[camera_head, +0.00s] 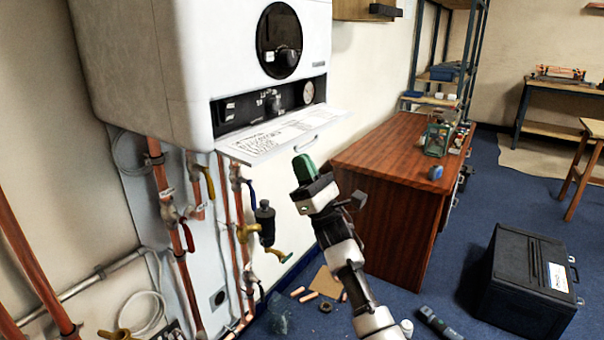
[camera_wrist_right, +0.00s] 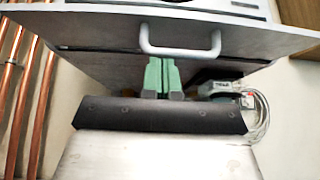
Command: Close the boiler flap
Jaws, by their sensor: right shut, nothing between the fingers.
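The white boiler (camera_head: 130,75) hangs on the wall at the upper left of the head view. Its flap (camera_head: 285,133) is open, folded down and sticking out below the control panel (camera_head: 268,107), with printed text on its upper face. My right gripper (camera_head: 302,162) has green fingertips and is just below the flap's front edge, near the flap's handle (camera_head: 306,143). In the right wrist view the handle (camera_wrist_right: 180,50) is above the shut, empty fingertips (camera_wrist_right: 161,75), under the flap (camera_wrist_right: 270,42). I cannot tell whether they touch it. My left gripper is not in view.
Copper pipes (camera_head: 170,205) with valves run below the boiler. A brown wooden cabinet (camera_head: 385,160) stands to the right of my right arm. A black case (camera_head: 525,280) and small loose items lie on the blue floor (camera_head: 460,225).

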